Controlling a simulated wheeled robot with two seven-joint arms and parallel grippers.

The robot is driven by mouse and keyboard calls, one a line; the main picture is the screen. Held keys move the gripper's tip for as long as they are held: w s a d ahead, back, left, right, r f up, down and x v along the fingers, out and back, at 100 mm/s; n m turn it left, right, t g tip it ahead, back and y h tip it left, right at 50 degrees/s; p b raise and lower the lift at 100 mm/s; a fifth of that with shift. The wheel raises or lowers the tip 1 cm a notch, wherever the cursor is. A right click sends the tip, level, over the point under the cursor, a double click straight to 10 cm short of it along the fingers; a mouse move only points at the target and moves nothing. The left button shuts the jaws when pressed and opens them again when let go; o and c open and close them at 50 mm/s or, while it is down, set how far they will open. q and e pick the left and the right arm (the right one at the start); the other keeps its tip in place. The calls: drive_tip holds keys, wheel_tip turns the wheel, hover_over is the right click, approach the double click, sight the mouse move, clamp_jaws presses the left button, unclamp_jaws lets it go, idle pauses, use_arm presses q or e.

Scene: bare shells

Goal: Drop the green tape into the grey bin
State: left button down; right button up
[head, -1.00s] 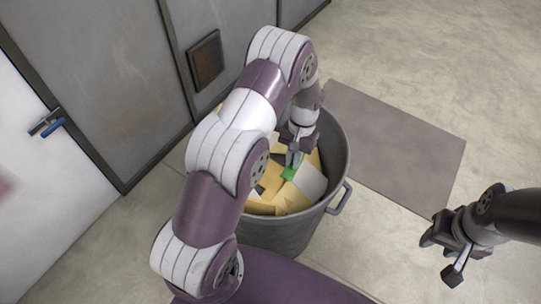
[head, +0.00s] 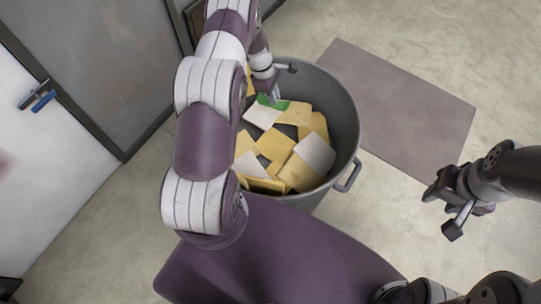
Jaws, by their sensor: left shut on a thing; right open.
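The grey bin (head: 345,113) stands on the floor in front of my base, with yellow and white pieces inside. The green tape (head: 272,102) shows at the far side of the bin's opening. My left gripper (head: 272,96) is shut on the tape, over the bin's far inside part. The tape's height above the pieces is hard to tell, and my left arm hides the bin's left side. My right gripper (head: 446,209) is open and empty, to the right of the bin above the floor.
A flat grey mat (head: 410,110) lies on the floor right of the bin. A door with a blue handle (head: 42,101) is at the left, beside grey wall panels. The bin's side handle (head: 349,176) sticks out at its right. Bare floor lies around.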

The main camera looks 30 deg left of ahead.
use_arm(q)
wheel_tip(320, 180, down, 3)
drive_tip(key=shift+f+b, duration=0.1)
drive_tip(key=shift+b, duration=0.7)
drive_tip(key=shift+a+f, duration=0.1)
drive_tip(key=shift+f, duration=0.4)
drive_tip(key=shift+r, duration=0.1)
drive_tip(key=c, duration=1.1)
unclamp_jaws()
drive_tip(key=shift+r, duration=0.1)
drive_tip(key=b+v, duration=0.3)
drive_tip(key=v, duration=0.9)
drive_tip(key=shift+r, duration=0.25)
